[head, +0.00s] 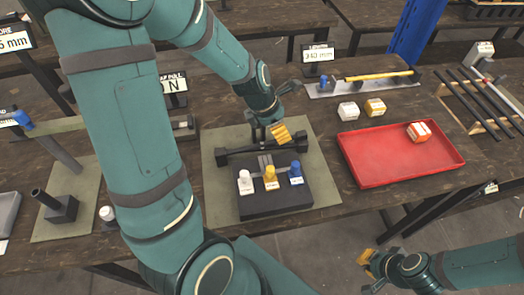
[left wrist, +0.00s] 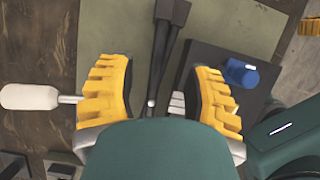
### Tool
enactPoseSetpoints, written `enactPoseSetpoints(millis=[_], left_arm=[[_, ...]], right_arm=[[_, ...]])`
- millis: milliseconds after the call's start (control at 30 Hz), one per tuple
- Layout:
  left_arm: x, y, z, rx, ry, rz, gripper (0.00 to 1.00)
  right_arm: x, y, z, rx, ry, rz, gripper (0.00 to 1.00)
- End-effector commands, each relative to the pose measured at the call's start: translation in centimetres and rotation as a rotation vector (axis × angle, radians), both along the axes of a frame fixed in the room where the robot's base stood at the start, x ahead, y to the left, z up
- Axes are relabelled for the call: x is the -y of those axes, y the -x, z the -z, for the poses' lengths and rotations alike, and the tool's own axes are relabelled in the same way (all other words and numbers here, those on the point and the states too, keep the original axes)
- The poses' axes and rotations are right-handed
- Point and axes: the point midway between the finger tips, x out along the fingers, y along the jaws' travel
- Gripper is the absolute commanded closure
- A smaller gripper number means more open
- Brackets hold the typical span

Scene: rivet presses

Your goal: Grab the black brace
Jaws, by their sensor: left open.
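The black brace (head: 285,147) is a dark bar with block-like ends, lying on a green mat behind a black block. My left gripper (head: 275,132) is over the middle of the brace. In the left wrist view, the open orange fingers of my left gripper (left wrist: 157,75) stand on either side of the brace (left wrist: 165,45), with gaps visible between them and the bar. The lower part of the brace is hidden by my gripper there. My right gripper (head: 370,265) is off the front of the table, apart from the brace; its finger gap is unclear.
The black block (head: 275,200) with white, yellow and blue knobs sits just in front of the brace. A red tray (head: 400,165) with an orange-white block is to the right. A white-handled item (left wrist: 30,97) lies on the other side, near my left gripper.

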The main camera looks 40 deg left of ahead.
Motion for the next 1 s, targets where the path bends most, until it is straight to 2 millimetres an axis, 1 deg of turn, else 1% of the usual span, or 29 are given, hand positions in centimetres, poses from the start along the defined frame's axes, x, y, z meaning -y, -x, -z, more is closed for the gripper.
enactPoseSetpoints(millis=[33,167,233,400,533,633,833,867,900,967,1000], left_arm=[[0.1,-0.1,0.6,-0.001,0.001,0.000,0.50],[0.3,-0.4,1.0,0.000,0.000,0.000,0.50],[0.5,-0.8,1.6,0.000,0.000,0.001,0.50],[1.3,-2.1,3.7,-0.001,-0.001,0.003,0.50],[1.6,-2.6,5.0,0.000,-0.001,0.000,0.50],[1.7,-2.7,5.3,0.000,-0.001,0.000,0.50],[1.7,-2.7,5.2,0.001,-0.002,-0.001,0.50],[1.7,-2.7,5.2,0.001,-0.002,-0.001,0.47],[1.7,-2.7,5.2,0.001,-0.002,-0.001,0.61],[1.7,-2.7,5.2,0.001,-0.002,0.000,0.82],[1.7,-2.7,5.2,0.001,-0.002,0.000,0.96]], right_arm=[[0.0,0.0,0.3,-0.001,0.000,-0.001,1.00],[0.0,0.0,0.5,-0.001,0.000,-0.001,1.00],[0.0,0.0,0.8,0.000,-0.001,-0.002,1.00],[0.0,-0.2,2.0,0.005,0.001,0.000,1.00],[0.0,-0.3,2.5,0.008,0.001,0.000,1.00],[0.0,-0.4,2.6,0.009,0.001,0.000,1.00],[0.0,-0.4,2.5,0.009,0.001,0.000,1.00],[0.0,-0.4,2.5,0.009,0.001,0.000,1.00],[0.0,-0.4,2.5,0.009,0.001,0.000,1.00],[0.0,-0.4,2.5,0.009,0.001,0.000,1.00],[0.0,-0.4,2.5,0.009,0.001,0.000,1.00]])
